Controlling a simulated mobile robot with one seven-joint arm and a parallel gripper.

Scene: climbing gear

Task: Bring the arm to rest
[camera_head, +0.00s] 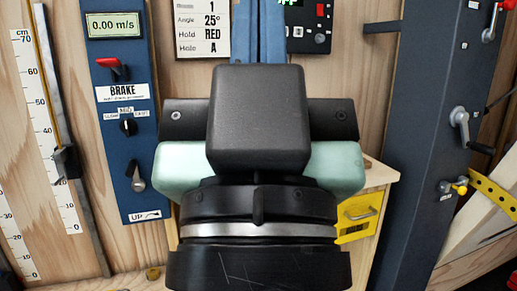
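The end of my arm fills the middle of the head view, close to the camera. A black cylindrical wrist with a silver ring is at the bottom. Above it is a black block, with a wide dark bar and pale green parts showing on both sides. This seems to be the back of my gripper (258,118). Its fingers are hidden, so I cannot tell whether it is open or shut, or whether it holds anything.
Behind is a plywood wall with a blue brake panel (121,75) and a centimetre scale (42,130) at left. A dark blue post (417,120) with cranks stands at right. A wooden box (378,178) with a yellow front is partly hidden behind my arm.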

